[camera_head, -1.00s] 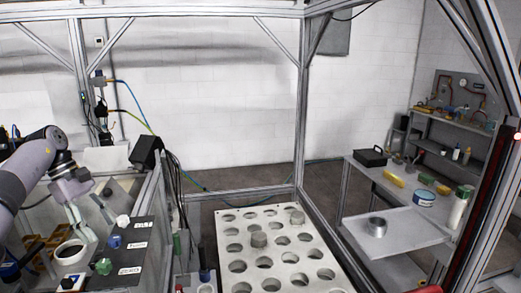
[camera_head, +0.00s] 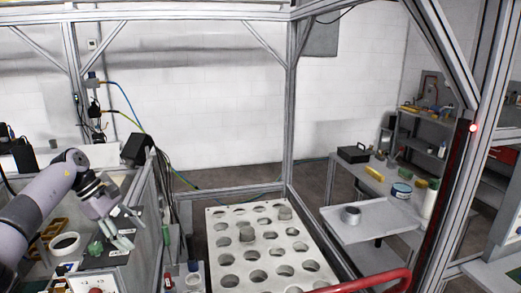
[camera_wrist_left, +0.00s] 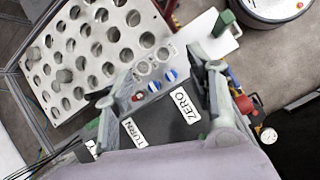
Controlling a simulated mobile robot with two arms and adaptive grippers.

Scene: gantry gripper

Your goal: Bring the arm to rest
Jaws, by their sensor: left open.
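My left arm comes in from the left in the head view, with its gripper (camera_head: 131,229) open and empty above the control panel area. In the left wrist view the open fingers (camera_wrist_left: 163,92) spread over a dark panel (camera_wrist_left: 160,122) with labels reading "TURN" and "ZERO". Nothing is between the fingers. A white ring-shaped item (camera_head: 65,244) sits left of the gripper, below the arm. My right gripper is not in view.
A white plate with rows of holes (camera_head: 263,262) stands right of the gripper, holding a few grey cylinders. A red bar (camera_head: 365,282) crosses the lower right. Frame posts (camera_head: 291,120) stand between.

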